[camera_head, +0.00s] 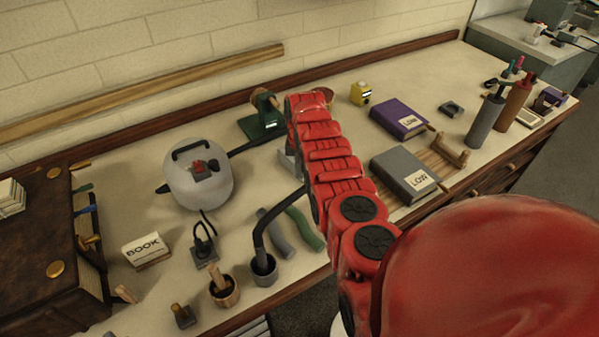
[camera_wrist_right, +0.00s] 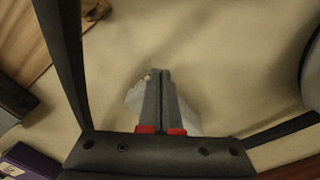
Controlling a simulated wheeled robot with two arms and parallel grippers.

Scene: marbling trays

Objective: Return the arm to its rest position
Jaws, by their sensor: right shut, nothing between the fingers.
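My right arm (camera_head: 330,165) is red and reaches from the lower right over the middle of the bench. In the head view its links hide most of the gripper. In the wrist view my right gripper (camera_wrist_right: 160,75) has its two grey fingers together, with nothing between them. A pale object (camera_wrist_right: 135,97) shows partly behind the fingers; I cannot tell whether they touch it. My left gripper is not in view.
A grey rounded kettle-like vessel (camera_head: 198,188) and a green device (camera_head: 262,122) stand left of the arm. A grey book (camera_head: 398,170) and a purple book (camera_head: 396,115) lie to its right. Small pots, including a copper one (camera_head: 226,294), line the front edge.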

